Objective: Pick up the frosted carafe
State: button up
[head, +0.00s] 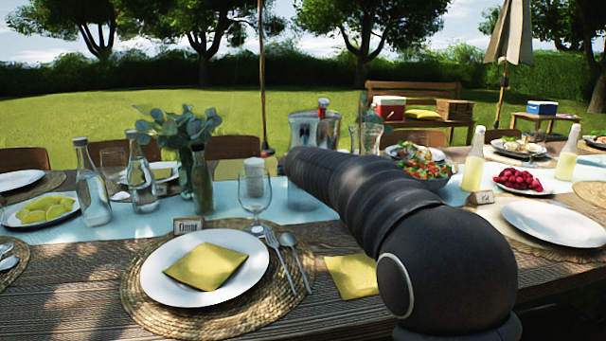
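I cannot tell for sure which vessel is the frosted carafe. A clear-looking glass vessel (371,133) stands at the back of the table, its lower part hidden by my arm. Two bottles with pale yellow contents and whitish necks stand on the right, one nearer (473,168) and one farther right (568,160). Two clear glass bottles (92,195) (142,180) and a darker bottle (202,186) stand on the left. My dark arm reaches from the lower right toward the table's middle. My gripper is hidden beyond the arm, so its hold does not show.
A plate with a yellow napkin (205,268) lies in front. A salad bowl (428,172) and a raspberry plate (519,182) are right of my arm.

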jog(key=shift+w, duration=0.15)
jog(key=c, duration=1.5)
jog(key=shift+r, duration=0.1)
jog(key=shift+r, duration=0.15)
